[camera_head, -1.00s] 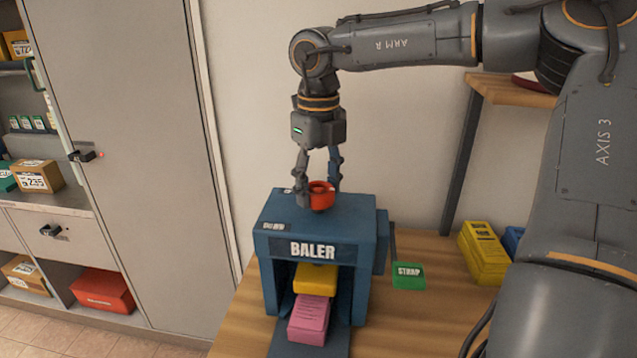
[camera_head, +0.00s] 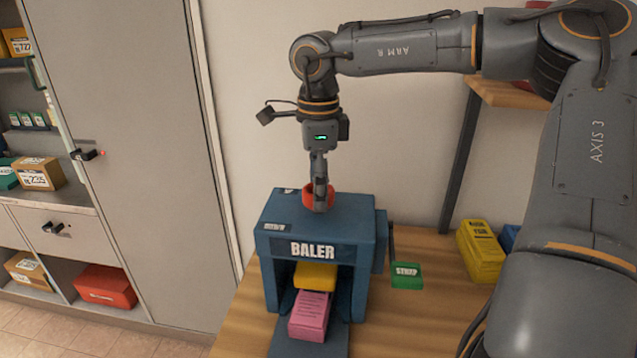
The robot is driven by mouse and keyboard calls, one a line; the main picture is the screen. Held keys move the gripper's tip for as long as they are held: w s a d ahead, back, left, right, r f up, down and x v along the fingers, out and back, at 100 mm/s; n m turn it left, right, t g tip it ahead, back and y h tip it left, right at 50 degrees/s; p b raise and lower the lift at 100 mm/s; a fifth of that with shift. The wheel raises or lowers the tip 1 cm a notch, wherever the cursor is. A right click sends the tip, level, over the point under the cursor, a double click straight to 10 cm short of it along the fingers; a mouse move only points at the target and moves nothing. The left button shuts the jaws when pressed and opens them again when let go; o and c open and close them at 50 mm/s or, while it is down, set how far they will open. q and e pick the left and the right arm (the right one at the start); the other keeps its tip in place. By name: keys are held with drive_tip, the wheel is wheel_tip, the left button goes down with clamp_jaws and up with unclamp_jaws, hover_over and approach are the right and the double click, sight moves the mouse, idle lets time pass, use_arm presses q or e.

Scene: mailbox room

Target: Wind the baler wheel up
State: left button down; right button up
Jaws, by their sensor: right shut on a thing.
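The blue baler (camera_head: 372,225) stands on the wooden table, with the word BALER on its front. Its red wheel (camera_head: 308,196) sits on top of the housing. My right gripper (camera_head: 320,203) points straight down and is shut on the red wheel, seen edge-on so that one finger hides much of the wheel. Inside the baler's opening lie a yellow bundle (camera_head: 315,278) and, in front of it, a pink bundle (camera_head: 309,315). My left gripper is not in view.
A green STRAP tag (camera_head: 407,276) is beside the baler's right side. Yellow stacks (camera_head: 481,251) stand further right on the table (camera_head: 420,318). A grey cabinet door (camera_head: 130,130) and shelves with boxes are at the left.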

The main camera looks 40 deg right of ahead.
drive_tip(key=n, duration=0.4)
drive_tip(key=shift+n+p, duration=0.3)
drive_tip(key=shift+p, duration=0.1)
drive_tip(key=n, duration=0.4)
drive_tip(key=shift+n+p, duration=0.3)
drive_tip(key=shift+p, duration=0.1)
drive_tip(key=n, duration=0.4)
drive_tip(key=shift+p, duration=0.35)
drive_tip(key=shift+n, duration=2.1)
drive_tip(key=o, duration=1.2)
drive_tip(key=shift+r, duration=0.1)
wheel_tip(320, 180, up, 12)
drive_tip(key=shift+f, duration=0.1)
